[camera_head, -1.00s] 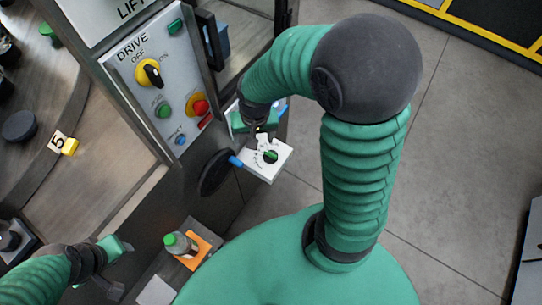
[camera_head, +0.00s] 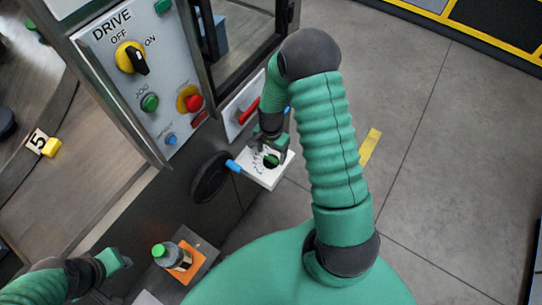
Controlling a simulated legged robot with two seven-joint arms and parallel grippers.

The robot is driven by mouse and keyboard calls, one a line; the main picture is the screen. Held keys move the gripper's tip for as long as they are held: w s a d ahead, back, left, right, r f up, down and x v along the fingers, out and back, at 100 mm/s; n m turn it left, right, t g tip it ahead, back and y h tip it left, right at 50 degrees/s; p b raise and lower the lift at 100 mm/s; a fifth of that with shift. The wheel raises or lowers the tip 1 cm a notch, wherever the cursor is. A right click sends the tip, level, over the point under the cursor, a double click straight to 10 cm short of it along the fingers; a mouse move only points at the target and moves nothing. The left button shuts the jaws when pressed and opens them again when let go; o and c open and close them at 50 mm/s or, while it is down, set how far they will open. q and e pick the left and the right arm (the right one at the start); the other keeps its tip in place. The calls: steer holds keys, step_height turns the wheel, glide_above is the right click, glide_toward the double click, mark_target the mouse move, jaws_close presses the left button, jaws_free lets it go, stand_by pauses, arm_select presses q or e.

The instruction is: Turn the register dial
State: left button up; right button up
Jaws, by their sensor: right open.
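The register dial (camera_head: 271,160) is a small green knob on a white plate (camera_head: 264,178) that juts out from the machine's dark side. My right gripper (camera_head: 269,152) is open and right at the dial, its fingers pointing down over the plate. The fingers partly cover the dial, and I cannot tell whether they touch it. My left gripper (camera_head: 122,258) is at the lower left, far from the dial; its fingertips are too unclear to tell open from shut.
The DRIVE panel (camera_head: 134,85) carries a black switch on yellow, a green button and a red button. A red handle (camera_head: 249,110) and a black handwheel (camera_head: 210,178) sit near the plate. Floor at right is open.

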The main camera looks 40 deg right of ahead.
step_height(320, 180, down, 2)
steer(key=shift+a, duration=0.1)
steer(key=shift+c, duration=1.1)
steer(key=c, duration=1.1)
steer(key=shift+r, duration=0.1)
steer(key=shift+c, duration=0.2)
